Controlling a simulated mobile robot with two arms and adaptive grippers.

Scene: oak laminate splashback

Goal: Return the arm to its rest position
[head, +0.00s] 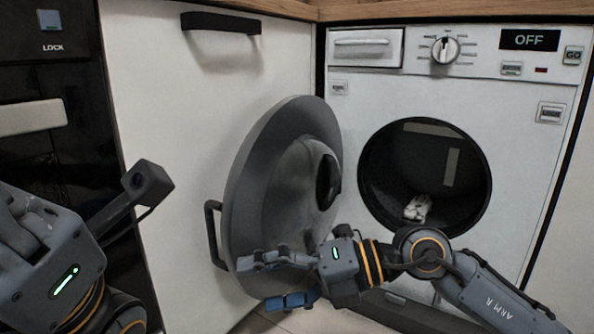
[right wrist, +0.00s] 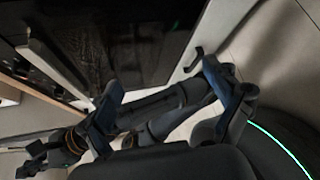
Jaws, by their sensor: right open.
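My right arm (head: 497,293) reaches in from the right of the head view, in front of the washing machine. My right gripper (head: 275,281) points left, with its fingers apart and nothing between them, in front of the lower part of the round machine door. The fingers also show in the right wrist view (right wrist: 170,105). My left arm (head: 60,262) is at the lower left of the head view; its gripper fingertips cannot be made out.
The washing machine (head: 355,150) has its round grey door (head: 262,170) swung open to the left. A whitish item (head: 417,208) lies inside the dark drum (head: 390,165). A white cabinet (head: 165,130) with a dark handle (head: 220,22) stands left of it. The display (head: 529,40) reads OFF.

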